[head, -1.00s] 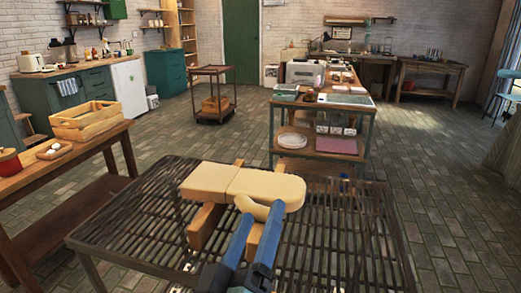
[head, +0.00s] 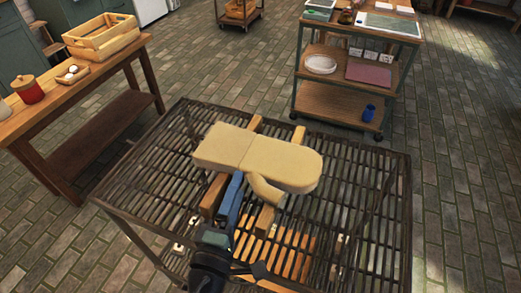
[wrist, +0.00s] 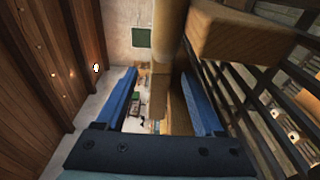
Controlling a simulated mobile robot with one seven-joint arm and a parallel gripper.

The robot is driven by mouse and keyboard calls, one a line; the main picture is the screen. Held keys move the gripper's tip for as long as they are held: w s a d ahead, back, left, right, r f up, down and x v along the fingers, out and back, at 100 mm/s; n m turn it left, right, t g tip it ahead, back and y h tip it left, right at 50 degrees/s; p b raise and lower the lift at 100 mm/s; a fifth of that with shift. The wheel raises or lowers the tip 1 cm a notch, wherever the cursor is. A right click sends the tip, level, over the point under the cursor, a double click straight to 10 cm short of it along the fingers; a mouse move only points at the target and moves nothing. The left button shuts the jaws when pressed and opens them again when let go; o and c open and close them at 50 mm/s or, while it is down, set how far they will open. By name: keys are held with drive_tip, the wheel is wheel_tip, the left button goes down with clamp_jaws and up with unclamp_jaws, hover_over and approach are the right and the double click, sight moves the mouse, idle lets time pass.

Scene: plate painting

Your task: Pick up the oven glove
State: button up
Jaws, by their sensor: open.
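The oven glove (head: 270,160), cream and mitten-shaped, lies flat on wooden blocks (head: 213,196) on a dark slatted metal table (head: 370,205). Its thumb (head: 266,190) sticks out toward me. My gripper (head: 238,182) is at the near edge of the glove, just left of the thumb. One blue finger shows clearly in the head view. In the wrist view my gripper (wrist: 158,65) has both blue fingers apart. A tan surface (wrist: 170,35), probably part of the glove, shows ahead between them; contact cannot be told. A wooden block (wrist: 240,35) is at upper right.
A wooden bench (head: 110,65) at left holds a crate (head: 100,38) and a red pot (head: 28,90). A shelved cart (head: 340,95) stands behind the metal table. Brick floor is open to the right.

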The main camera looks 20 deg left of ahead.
sight(246, 175)
drive_tip(key=w+p, duration=0.1)
drive_tip(key=w, duration=0.6)
drive_tip(key=shift+w+f, duration=0.15)
drive_tip(key=shift+w, duration=0.15)
clamp_jaws()
